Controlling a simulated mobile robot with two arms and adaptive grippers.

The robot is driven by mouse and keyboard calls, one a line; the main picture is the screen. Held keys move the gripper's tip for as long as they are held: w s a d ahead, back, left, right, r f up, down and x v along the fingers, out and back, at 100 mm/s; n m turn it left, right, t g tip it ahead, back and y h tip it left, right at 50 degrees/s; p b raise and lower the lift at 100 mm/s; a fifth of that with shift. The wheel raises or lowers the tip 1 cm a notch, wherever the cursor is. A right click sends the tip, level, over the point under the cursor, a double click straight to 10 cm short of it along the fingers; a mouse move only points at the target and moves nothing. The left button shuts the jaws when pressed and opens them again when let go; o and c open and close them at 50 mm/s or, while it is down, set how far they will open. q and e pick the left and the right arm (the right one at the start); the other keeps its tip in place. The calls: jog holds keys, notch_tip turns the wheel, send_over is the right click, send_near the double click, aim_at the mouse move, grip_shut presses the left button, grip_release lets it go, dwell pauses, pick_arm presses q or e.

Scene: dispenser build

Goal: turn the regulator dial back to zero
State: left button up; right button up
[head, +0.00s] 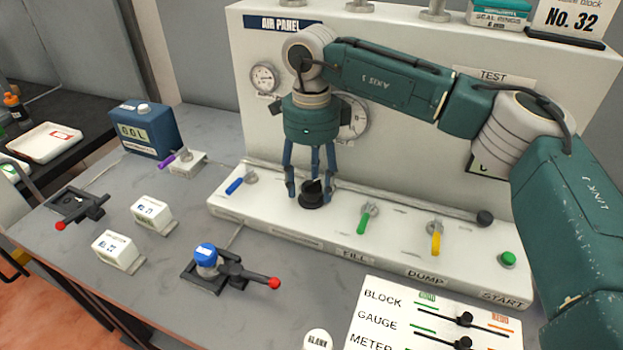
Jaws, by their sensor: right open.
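The regulator dial (312,198) is a black knob on the white ledge of the air panel (255,45). My right gripper (310,187) points down over it, open, with one finger on each side of the knob. I cannot tell whether the fingers touch it. The dial's marks are too small to read. A large round gauge (354,120) behind is partly hidden by the gripper, and its needle cannot be read. A smaller gauge (264,77) hangs to the left. My left gripper is not in view.
A blue lever (236,185) is left of the dial; green (363,222) and yellow (435,241) levers and a green button (508,259) are to the right. A clamp with a red-tipped handle (250,275) stands in front. A board with sliders (400,318) is at the front right.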

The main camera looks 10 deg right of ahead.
jog(key=c, duration=1.1)
jog(key=shift+c, duration=0.2)
